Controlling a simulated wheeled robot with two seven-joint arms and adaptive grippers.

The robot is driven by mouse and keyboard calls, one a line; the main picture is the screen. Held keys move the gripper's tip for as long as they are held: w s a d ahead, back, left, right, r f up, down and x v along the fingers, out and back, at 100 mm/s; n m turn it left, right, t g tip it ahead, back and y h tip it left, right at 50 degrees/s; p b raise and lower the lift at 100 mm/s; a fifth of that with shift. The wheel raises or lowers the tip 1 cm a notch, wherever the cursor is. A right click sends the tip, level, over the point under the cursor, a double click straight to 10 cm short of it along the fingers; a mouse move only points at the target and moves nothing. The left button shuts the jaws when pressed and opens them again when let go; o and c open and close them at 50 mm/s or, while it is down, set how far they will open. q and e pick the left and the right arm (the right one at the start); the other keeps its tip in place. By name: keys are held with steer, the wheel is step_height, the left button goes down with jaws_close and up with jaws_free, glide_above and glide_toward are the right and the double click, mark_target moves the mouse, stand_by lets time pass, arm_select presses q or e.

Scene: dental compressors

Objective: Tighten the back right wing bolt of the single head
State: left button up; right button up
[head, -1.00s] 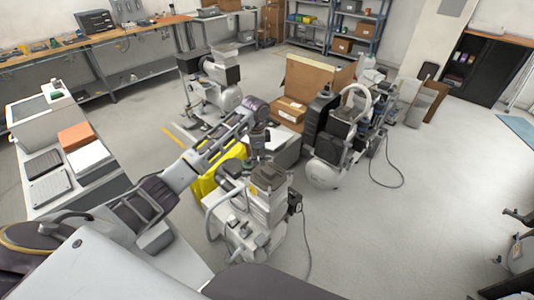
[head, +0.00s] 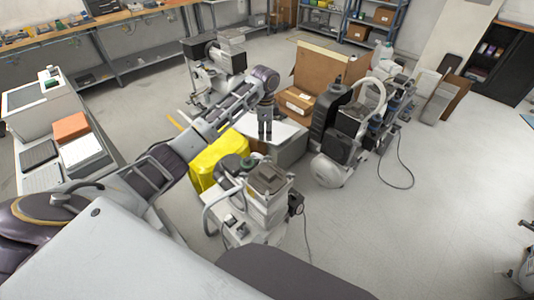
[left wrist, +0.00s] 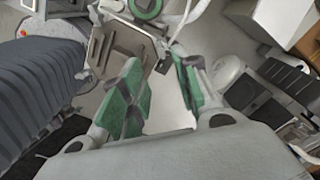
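A compressor with one square grey head (head: 268,179) stands in front of me, a cable hanging at its right. Its wing bolts are too small to make out in the head view. My left gripper (head: 265,132) points down above and behind this head, apart from it, and holds nothing. The left wrist view shows its two green-padded fingers (left wrist: 161,88) spread apart. The brownish square top plate of the head (left wrist: 120,50) lies beyond them. A small metal piece (left wrist: 163,66) shows by the plate's edge between the fingers; I cannot tell if it is a wing bolt. My right gripper is not in view.
A yellow bin (head: 218,160) stands behind and left of the compressor. Another compressor (head: 345,140) stands at the right, with an open cardboard box (head: 325,66) behind it. A cart with books and a white box (head: 30,105) is at the left.

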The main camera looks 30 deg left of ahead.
arm_select(q)
glide_above(265, 157)
step_height(265, 157, down, 7)
steer(key=shift+w+r, duration=0.1)
steer(key=shift+r, duration=0.05)
step_height(265, 157, down, 5)
steer(key=shift+f, duration=1)
steer(key=c, duration=0.4)
jaws_close()
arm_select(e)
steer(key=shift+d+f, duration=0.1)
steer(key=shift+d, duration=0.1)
